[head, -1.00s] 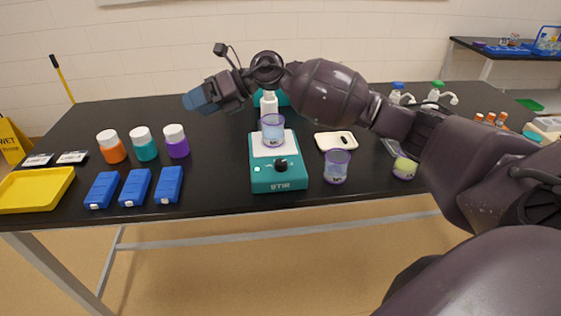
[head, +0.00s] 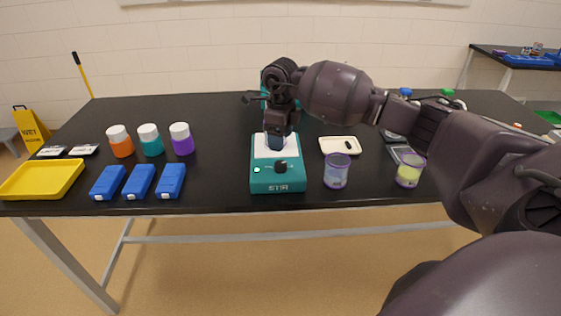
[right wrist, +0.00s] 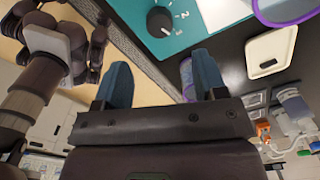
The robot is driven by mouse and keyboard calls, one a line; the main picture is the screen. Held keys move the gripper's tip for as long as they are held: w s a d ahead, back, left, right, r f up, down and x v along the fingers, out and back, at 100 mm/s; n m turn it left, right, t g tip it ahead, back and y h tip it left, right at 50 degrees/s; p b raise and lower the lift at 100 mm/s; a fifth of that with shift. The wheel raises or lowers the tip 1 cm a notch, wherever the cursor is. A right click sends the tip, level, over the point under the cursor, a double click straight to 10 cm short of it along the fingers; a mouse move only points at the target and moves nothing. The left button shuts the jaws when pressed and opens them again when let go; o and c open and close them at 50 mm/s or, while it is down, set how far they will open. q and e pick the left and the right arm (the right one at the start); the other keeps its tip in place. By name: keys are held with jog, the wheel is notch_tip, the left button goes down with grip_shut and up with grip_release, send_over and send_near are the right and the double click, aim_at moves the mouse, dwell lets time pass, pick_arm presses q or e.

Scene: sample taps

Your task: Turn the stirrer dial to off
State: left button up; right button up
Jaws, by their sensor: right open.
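The teal stirrer (head: 277,184) stands near the table's front edge, its black dial (head: 280,166) on the front panel with a lit spot to its left. In the right wrist view the dial (right wrist: 160,21) shows at the top, with numbers printed beside it; I cannot tell its setting surely. My right gripper (head: 276,142) hangs above the stirrer's white plate, blue fingertips down, behind and above the dial in the head view. It is open and empty in the right wrist view (right wrist: 162,78), apart from the dial. My left gripper is out of view.
Another cup (head: 337,172) and a white tray (head: 340,145) stand to the right. Blue boxes (head: 139,182) and bottles (head: 151,141) are left.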

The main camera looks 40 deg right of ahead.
aim_at(281, 163)
notch_tip(281, 163, down, 9)
jog(key=shift+r, duration=0.15)
dwell(0.4)
